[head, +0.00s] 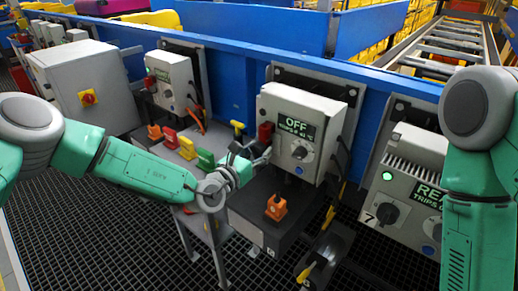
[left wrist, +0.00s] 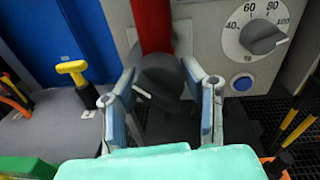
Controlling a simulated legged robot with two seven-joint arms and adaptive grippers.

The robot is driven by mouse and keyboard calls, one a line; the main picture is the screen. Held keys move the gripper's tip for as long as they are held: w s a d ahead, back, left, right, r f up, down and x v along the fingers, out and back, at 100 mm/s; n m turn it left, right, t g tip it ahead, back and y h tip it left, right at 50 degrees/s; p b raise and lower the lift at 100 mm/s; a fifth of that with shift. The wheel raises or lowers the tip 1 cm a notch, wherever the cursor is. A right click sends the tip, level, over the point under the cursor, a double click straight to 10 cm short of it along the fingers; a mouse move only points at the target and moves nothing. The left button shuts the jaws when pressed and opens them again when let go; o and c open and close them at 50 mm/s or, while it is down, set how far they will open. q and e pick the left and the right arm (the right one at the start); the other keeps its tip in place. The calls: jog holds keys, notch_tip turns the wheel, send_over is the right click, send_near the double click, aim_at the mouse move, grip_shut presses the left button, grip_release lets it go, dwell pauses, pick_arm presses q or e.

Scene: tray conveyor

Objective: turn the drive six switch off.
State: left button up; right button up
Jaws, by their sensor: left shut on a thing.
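The drive box (head: 300,120) in the middle of the head view has a dark display (head: 295,127) reading OFF in green. On its left side is a red switch housing (head: 265,132), which shows in the left wrist view (left wrist: 152,25). Below the red part is a black switch handle (left wrist: 160,78) with a white mark pointing lower left. My left gripper (head: 262,160) is at the box's left side. In the left wrist view its fingers (left wrist: 163,95) stand either side of the black handle and are shut on it. My right gripper is out of view.
A grey dial (left wrist: 262,35) and blue button (left wrist: 242,82) are on the box front. An orange padlock-like piece (head: 276,207) sits on the dark ledge below. Drive seven's box (head: 405,200) stands at the right.

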pick_arm(q)
jog(key=o, duration=1.2)
jog(key=shift+s+f, duration=0.1)
jog(key=shift+f, duration=0.15)
jog(key=shift+c, duration=0.2)
jog(key=shift+a+r, duration=0.1)
jog(key=v, duration=1.2)
